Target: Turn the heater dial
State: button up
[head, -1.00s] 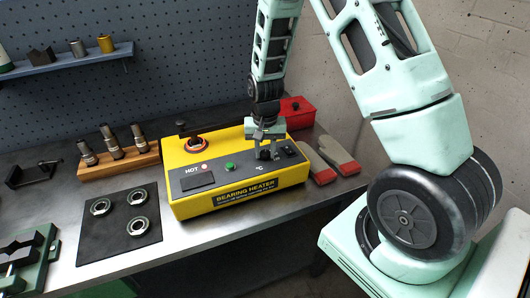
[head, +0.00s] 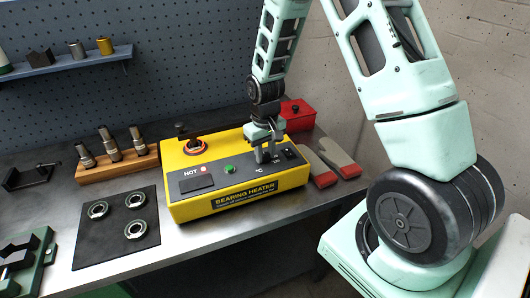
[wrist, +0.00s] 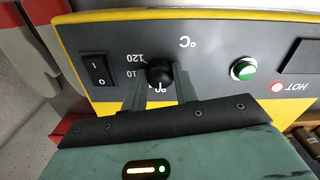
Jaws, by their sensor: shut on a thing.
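The yellow bearing heater (head: 185,210) stands on the bench with a grey top panel. Its black dial (wrist: 160,73) shows in the wrist view beside printed numbers, among them 120 and 90. My gripper (head: 268,157) points down at the right part of the panel. In the wrist view my gripper (wrist: 158,90) is shut on the dial, one finger on each side of it. In the head view the fingers largely hide the dial.
A black rocker switch (wrist: 98,71) is close beside the dial. A green button (head: 229,169) and a lit red HOT lamp (head: 203,169) are on the panel. A black mat (head: 100,240) with several rings lies left.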

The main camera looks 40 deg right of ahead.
aim_at(265, 155)
jog(key=shift+r, duration=0.1)
jog(key=o, duration=1)
jog(key=shift+c, duration=0.2)
notch_tip(265, 155, up, 17)
jog(key=b, duration=0.2)
jog(key=shift+r+b, duration=0.15)
jog(key=shift+b, duration=0.2)
jog(key=s+a+f+n, duration=0.1)
jog(key=s+a+n, duration=0.1)
jog(key=s+a, duration=0.5)
jog(key=s+a+n, duration=0.3)
jog(key=a, duration=0.8)
jog(key=s+a+f+n, duration=0.2)
jog(key=s+a, duration=0.4)
jog(key=s, duration=0.8)
jog(key=shift+s+a+f+n+y, duration=0.25)
jog(key=shift+a+n+y, duration=0.1)
jog(key=shift+n, duration=0.45)
